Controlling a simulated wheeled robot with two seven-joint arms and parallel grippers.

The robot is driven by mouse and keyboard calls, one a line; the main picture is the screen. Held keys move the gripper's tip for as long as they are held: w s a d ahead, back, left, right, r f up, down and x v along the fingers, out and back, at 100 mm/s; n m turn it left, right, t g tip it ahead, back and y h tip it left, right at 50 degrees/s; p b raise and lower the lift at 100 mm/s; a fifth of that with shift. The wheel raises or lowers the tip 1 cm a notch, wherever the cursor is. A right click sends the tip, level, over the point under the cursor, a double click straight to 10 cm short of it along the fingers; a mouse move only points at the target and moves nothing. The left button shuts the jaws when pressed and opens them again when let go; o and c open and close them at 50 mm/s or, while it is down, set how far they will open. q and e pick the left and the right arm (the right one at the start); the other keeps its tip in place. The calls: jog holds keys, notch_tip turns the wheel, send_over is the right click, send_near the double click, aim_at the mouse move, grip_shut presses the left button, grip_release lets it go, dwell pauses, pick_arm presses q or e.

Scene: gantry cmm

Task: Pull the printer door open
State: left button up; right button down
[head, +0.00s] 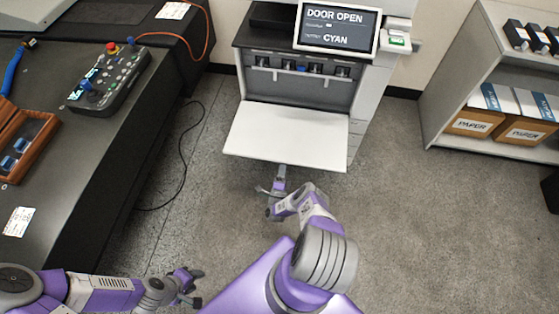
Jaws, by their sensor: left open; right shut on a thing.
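The printer (305,75) stands at the back wall. Its white front door (287,132) is folded down and lies roughly level, with the opening and a row of dark cartridge slots showing behind it. The printer screen (338,27) reads "DOOR OPEN" and "CYAN". My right gripper (280,178) is at the middle of the door's front edge, shut on the door; its fingertips are partly hidden under the edge. My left gripper (197,288) is open and empty, low in the view and well away from the printer.
A dark bench (95,140) with a control box (108,78) and a wooden case (25,140) runs along the left. A black cable (183,160) lies on the floor beside it. A shelf (440,110) with paper boxes stands right. The grey floor between is clear.

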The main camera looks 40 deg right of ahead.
aim_at(285, 157)
pick_arm(q)
jog(key=shift+w, duration=0.2)
pick_arm(e)
jog(key=shift+d+f, duration=0.1)
jog(key=shift+d, duration=0.35)
jog(key=c, duration=1.2)
grip_release()
jog(key=shift+w+f, duration=0.1)
jog(key=shift+f, duration=0.1)
pick_arm(q)
jog(key=shift+w+d, duration=0.1)
pick_arm(e)
jog(key=shift+a, duration=0.15)
jog(key=shift+r, duration=0.25)
pick_arm(q)
notch_tip(285, 157, up, 8)
jog(key=p, duration=0.8)
pick_arm(e)
notch_tip(285, 157, up, 10)
jog(key=shift+f, duration=0.15)
pick_arm(q)
jog(key=shift+f, duration=0.1)
pick_arm(e)
jog(key=shift+f, duration=0.1)
